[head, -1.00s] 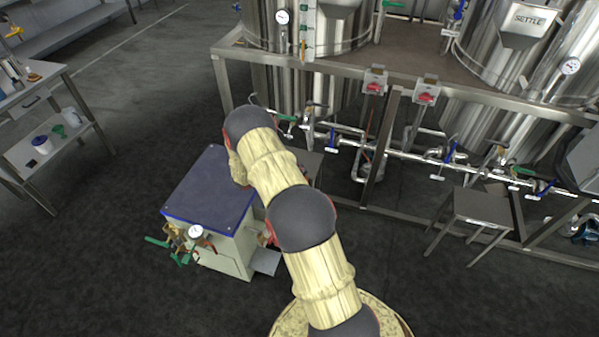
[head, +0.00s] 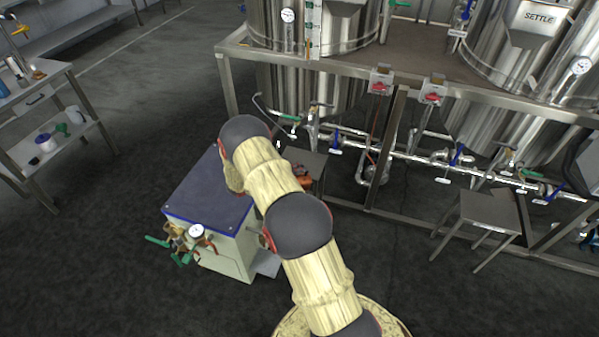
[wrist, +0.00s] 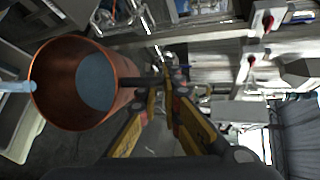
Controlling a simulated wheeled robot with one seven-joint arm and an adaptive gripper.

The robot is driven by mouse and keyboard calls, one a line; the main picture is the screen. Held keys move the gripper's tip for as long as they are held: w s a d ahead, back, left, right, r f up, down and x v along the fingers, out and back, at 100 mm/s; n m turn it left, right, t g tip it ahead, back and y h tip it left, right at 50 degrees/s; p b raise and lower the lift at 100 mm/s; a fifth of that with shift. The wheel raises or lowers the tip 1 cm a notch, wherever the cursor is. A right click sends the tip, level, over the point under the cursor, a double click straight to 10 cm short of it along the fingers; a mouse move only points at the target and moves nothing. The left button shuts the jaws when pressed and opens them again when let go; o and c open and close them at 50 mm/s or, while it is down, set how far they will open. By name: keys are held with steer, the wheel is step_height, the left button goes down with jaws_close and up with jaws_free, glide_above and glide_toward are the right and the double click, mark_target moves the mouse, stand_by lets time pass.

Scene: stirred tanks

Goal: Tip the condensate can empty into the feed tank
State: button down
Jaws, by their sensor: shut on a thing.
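A copper-coloured can (wrist: 118,92) fills the left of the wrist view, its round mouth turned to the camera. A grey-blue disc shows inside it; I cannot tell whether it is liquid or the bottom. My gripper (wrist: 165,88) has its yellow-and-black fingers shut on the can's dark handle. In the head view my arm hides most of the gripper and can; a small reddish part shows by a stool. Two steel tanks stand on the frame: the left one (head: 345,88) shows no readable name, the right one (head: 480,60) is marked SETTLE. I cannot confirm which is the feed tank.
A blue-topped cabinet (head: 205,190) with a gauge and green-handled valves stands left of my arm. Pipes and valves (head: 400,155) run under the tank frame. A steel stool (head: 487,212) stands at right, a side table (head: 45,95) at left.

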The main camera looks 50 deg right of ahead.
steer(key=shift+w+a+r+n+g+h+b, duration=0.3)
steer(key=shift+w+a+h+b, duration=0.25)
steer(key=shift+a+h+b, duration=0.25)
steer(key=shift+w+a+r+n+g+h+b, duration=0.3)
steer(key=shift+w+a+h+b, duration=0.25)
steer(key=shift+h, duration=0.35)
steer(key=shift+w+a+r+n+h+b, duration=0.3)
steer(key=shift+w+a+h+b, duration=0.2)
steer(key=shift+a+h+b, duration=0.2)
steer(key=shift+w+a+r+n+h+b, duration=0.25)
steer(key=shift+w+a+n+h+b, duration=0.25)
steer(key=shift+a+h, duration=0.2)
steer(key=shift+w+a+r+n+h+b, duration=0.3)
steer(key=shift+w+a+h+b, duration=0.25)
steer(key=shift+a+h+b, duration=0.2)
